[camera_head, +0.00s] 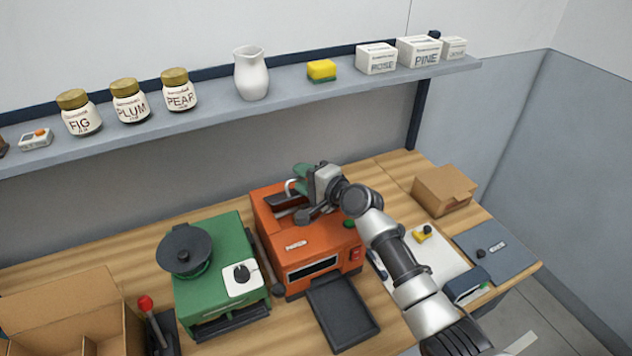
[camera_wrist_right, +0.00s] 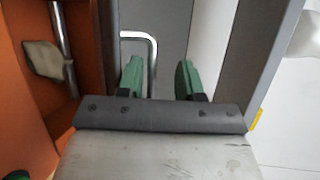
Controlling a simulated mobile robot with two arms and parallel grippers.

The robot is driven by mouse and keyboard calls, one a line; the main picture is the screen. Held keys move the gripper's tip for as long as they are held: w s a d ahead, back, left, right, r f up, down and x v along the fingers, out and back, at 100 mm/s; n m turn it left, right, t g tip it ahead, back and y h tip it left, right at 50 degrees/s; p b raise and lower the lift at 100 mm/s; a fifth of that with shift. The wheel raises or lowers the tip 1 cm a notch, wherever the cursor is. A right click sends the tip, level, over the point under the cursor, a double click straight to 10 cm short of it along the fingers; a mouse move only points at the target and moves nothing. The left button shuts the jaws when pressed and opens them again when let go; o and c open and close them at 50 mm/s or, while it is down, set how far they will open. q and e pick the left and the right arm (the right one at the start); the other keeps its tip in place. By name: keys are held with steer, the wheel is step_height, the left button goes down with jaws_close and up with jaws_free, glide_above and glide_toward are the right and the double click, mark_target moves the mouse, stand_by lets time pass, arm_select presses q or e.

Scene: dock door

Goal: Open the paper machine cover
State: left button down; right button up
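The orange machine (camera_head: 322,243) stands mid-bench, with a small white label on top, too small to read surely, and a dark slot in front. I take it as the paper machine. A bent chrome handle (camera_head: 290,187) shows at its back, and also in the right wrist view (camera_wrist_right: 138,37). My right gripper (camera_head: 303,179) is over the machine's back. In the right wrist view its green fingers (camera_wrist_right: 160,80) are apart, with one leg of the handle in the gap, close to the left finger. Contact cannot be told. My right arm hides part of the machine. My left gripper is not in view.
A green machine (camera_head: 222,265) stands to the left, a black tray (camera_head: 342,312) in front. A cardboard box (camera_head: 444,189) is at the back right. A shelf (camera_head: 290,92) with jars, a jug and boxes runs above the bench. A red-knobbed lever (camera_head: 152,318) stands front left.

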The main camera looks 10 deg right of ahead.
steer(key=b+v, duration=0.2)
steer(key=v, duration=0.8)
steer(key=shift+s+d, duration=0.2)
steer(key=shift+s, duration=0.1)
